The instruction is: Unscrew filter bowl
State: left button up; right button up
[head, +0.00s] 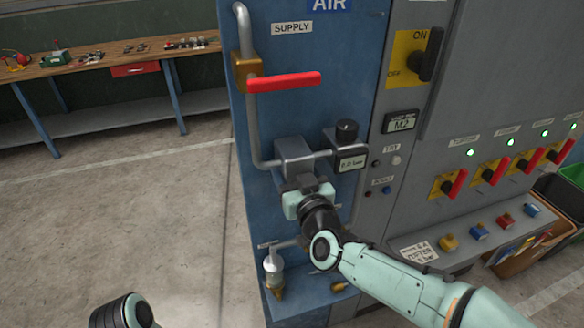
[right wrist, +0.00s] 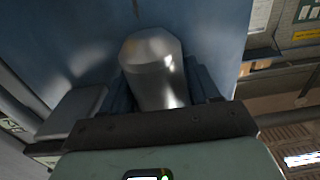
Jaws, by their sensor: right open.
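The filter bowl (right wrist: 155,80) shows in the right wrist view as a shiny grey metal cylinder with a faceted end. It lies between the two fingers of my right gripper (head: 304,182), which is open. I cannot tell whether either finger touches it. In the head view the gripper is just below the grey filter head (head: 293,153) on the blue panel, and it hides the bowl. My left gripper is out of view; only a rounded dark piece of my left arm shows at the bottom edge.
A red lever (head: 285,82) lies horizontal across the supply pipe (head: 250,128) above. A regulator (head: 349,160) reading about 0.0 bar sits right of the filter head. A workbench (head: 100,62) stands behind; the floor at left is clear.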

jog(key=shift+w, duration=0.3)
